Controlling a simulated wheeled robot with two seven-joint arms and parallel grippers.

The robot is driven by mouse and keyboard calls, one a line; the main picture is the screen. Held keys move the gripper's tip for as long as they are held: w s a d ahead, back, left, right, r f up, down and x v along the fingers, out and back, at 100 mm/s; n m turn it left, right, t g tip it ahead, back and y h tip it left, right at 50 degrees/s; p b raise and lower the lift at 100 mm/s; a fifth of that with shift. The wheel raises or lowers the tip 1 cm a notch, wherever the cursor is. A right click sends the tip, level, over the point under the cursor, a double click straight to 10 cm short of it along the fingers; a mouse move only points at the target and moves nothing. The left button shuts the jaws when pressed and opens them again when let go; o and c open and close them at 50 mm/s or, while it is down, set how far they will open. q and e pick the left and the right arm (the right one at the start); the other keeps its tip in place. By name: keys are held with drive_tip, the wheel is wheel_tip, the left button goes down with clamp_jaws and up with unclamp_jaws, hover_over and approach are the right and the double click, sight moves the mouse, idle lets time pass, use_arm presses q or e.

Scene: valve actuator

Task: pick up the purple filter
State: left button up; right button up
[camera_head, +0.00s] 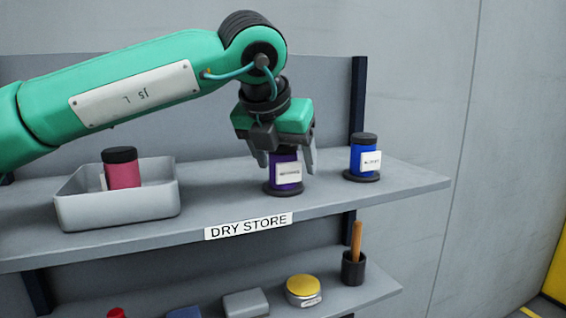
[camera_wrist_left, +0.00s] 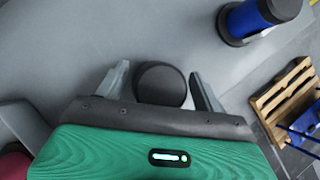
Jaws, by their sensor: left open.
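The purple filter (camera_head: 286,174) stands upright on the upper shelf, with a white label on its front and a dark base. In the left wrist view its round black top (camera_wrist_left: 161,84) shows between the fingers. My left gripper (camera_head: 290,160) is open, pointing down from above, with one finger on each side of the filter's upper part. It also shows in the left wrist view (camera_wrist_left: 160,80). I cannot tell whether the fingers touch the filter. My right gripper is not in view.
A blue filter (camera_head: 364,158) stands to the right on the same shelf (camera_head: 410,180). A grey bin (camera_head: 115,208) holding a red, black-topped filter (camera_head: 122,172) is to the left. The lower shelf holds a yellow-lidded tin (camera_head: 303,290) and a dark cup (camera_head: 353,269).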

use_arm(q)
drive_tip(key=shift+w+d+f, duration=0.1)
drive_tip(key=shift+w+f, duration=0.3)
drive_tip(key=shift+f, duration=0.15)
drive_tip(key=shift+s+r, duration=0.1)
drive_tip(key=shift+s, duration=0.05)
drive_tip(key=c, duration=1.1)
drive_tip(key=shift+r, duration=0.1)
